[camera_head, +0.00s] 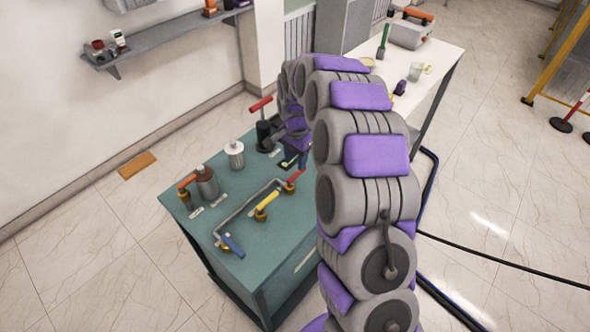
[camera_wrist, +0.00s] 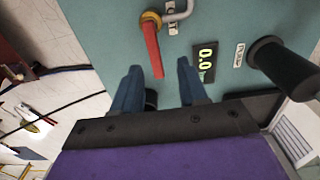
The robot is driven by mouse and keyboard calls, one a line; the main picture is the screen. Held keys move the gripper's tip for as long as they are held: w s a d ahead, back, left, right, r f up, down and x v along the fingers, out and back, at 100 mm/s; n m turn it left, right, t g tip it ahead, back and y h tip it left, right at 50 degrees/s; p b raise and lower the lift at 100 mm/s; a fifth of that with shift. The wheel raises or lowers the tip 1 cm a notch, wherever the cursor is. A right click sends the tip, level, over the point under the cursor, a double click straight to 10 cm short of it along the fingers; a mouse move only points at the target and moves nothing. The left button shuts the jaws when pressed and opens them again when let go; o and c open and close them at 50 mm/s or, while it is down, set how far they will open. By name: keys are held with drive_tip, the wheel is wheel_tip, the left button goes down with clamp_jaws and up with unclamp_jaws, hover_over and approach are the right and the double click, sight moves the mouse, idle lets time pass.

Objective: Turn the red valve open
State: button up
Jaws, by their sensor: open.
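The red valve (camera_wrist: 152,45) has a long red lever on a brass body at the end of a grey pipe. In the wrist view its free end reaches down near the gap between my fingertips. It also shows in the head view as a red handle (camera_head: 295,176) at the pipe's right end. My gripper (camera_wrist: 159,66) is open, its two dark blue fingers spread to either side of the lever's free end. I cannot tell whether either finger touches it. In the head view my arm hides much of the gripper.
The green table (camera_head: 243,235) also carries a yellow valve (camera_head: 267,201), a blue valve (camera_head: 234,245), a grey pipe, bottles and a black pump with a red handle (camera_head: 261,104). A display (camera_wrist: 205,63) reads about 0.0. A black cylinder (camera_wrist: 268,55) stands right of my gripper.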

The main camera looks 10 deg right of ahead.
sight(297, 171)
drive_tip(key=f, duration=0.1)
drive_tip(key=d+f, duration=0.1)
drive_tip(key=f, duration=0.1)
drive_tip(key=d+f, duration=0.1)
drive_tip(key=shift+d+f+b, duration=0.1)
drive_tip(key=shift+f+b, duration=0.05)
drive_tip(key=shift+b, duration=0.2)
drive_tip(key=shift+a+f, duration=0.1)
drive_tip(key=shift+a, duration=0.85)
drive_tip(key=shift+c, duration=0.6)
drive_tip(key=shift+d, duration=0.65)
drive_tip(key=c, duration=0.5)
clamp_jaws()
drive_tip(key=shift+a, duration=0.15)
